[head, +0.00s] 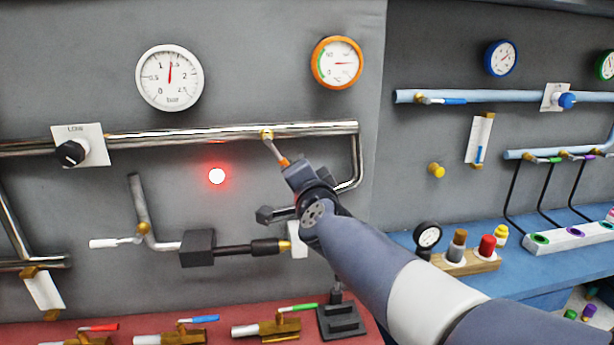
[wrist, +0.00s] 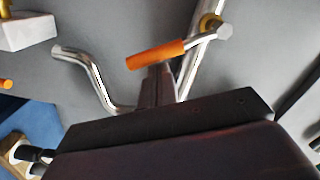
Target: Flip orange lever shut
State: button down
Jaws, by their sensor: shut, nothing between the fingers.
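The orange lever (head: 283,160) sits on a brass valve (head: 267,134) on the upper steel pipe (head: 200,133). It slants down and right from the valve, at an angle to the pipe. My gripper (head: 292,168) is at the lever's lower end. In the wrist view the lever's orange grip (wrist: 157,54) lies across just beyond the tips of my gripper (wrist: 157,78). The fingers are closed together with the lever outside them. I cannot tell whether they touch it.
An orange-rimmed gauge (head: 337,63) and a white gauge (head: 170,77) hang above the pipe. A red light (head: 217,176) glows below it. The pipe bends down at the right, close to my arm. A dark press-like fixture (head: 198,248) with a rod is below. Bare wall lies left of the lever.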

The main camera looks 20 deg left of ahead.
jog(key=shift+s+a+f+m+b, duration=0.4)
jog(key=shift+a+m+b, duration=0.15)
jog(key=shift+m, duration=0.5)
jog(key=shift+s+a+f+m+b, duration=0.3)
jog(key=shift+a+m+b, duration=0.25)
jog(key=shift+m, duration=0.45)
jog(key=shift+s+a+f+m+b, duration=0.3)
jog(key=shift+a+f+m+b, duration=0.2)
jog(key=shift+m, duration=0.55)
jog(key=shift+a, duration=0.1)
